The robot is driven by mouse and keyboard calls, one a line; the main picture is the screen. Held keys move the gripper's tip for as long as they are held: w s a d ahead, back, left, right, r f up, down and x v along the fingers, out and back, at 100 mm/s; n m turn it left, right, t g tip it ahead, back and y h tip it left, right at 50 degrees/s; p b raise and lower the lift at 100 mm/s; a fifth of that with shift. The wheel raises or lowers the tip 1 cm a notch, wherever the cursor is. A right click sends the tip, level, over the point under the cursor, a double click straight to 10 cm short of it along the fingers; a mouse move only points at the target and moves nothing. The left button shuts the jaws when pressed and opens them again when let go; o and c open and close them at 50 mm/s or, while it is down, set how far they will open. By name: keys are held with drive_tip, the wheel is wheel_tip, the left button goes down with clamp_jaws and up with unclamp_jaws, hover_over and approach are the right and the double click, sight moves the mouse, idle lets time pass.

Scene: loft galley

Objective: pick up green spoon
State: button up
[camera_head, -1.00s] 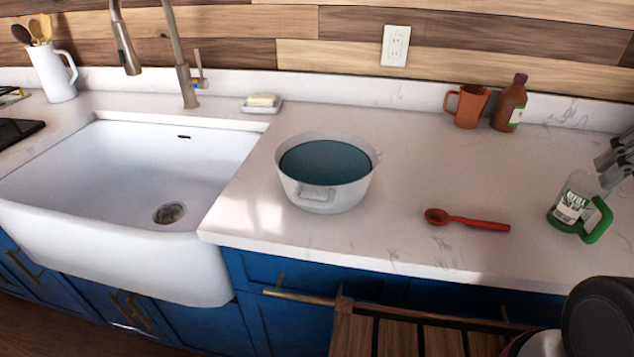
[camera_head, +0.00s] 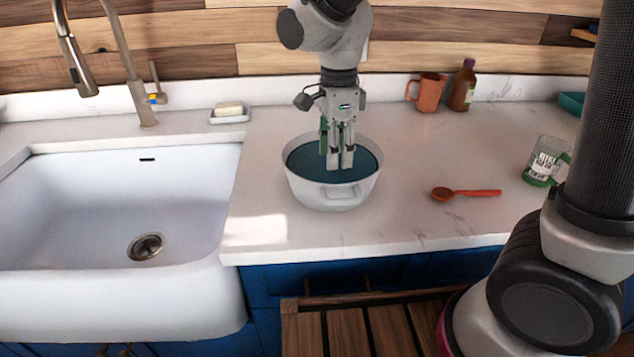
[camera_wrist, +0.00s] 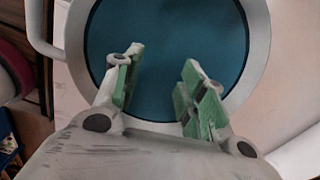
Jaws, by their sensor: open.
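I see no green spoon in any view. The only loose spoon is a red-orange one (camera_head: 465,193) lying flat on the counter, right of the white pot. The white pot (camera_head: 333,197) has a dark blue-teal inside and stands right of the sink. My gripper (camera_head: 340,166) points down over the pot's opening. In the wrist view, my gripper (camera_wrist: 163,62) is open, its green-padded fingers apart with nothing between them. The pot (camera_wrist: 258,50) surrounds them there, and its inside looks plain and empty of objects. I cannot tell how deep the fingertips reach.
A clear jug with green (camera_head: 545,162) is at the right. The white sink (camera_head: 120,210) is at left. Counter in front of the spoon is clear.

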sight(335, 178)
drive_tip(key=f, duration=0.6)
drive_tip(key=shift+w+d+f, duration=0.1)
drive_tip(key=shift+w, duration=0.1)
clamp_jaws()
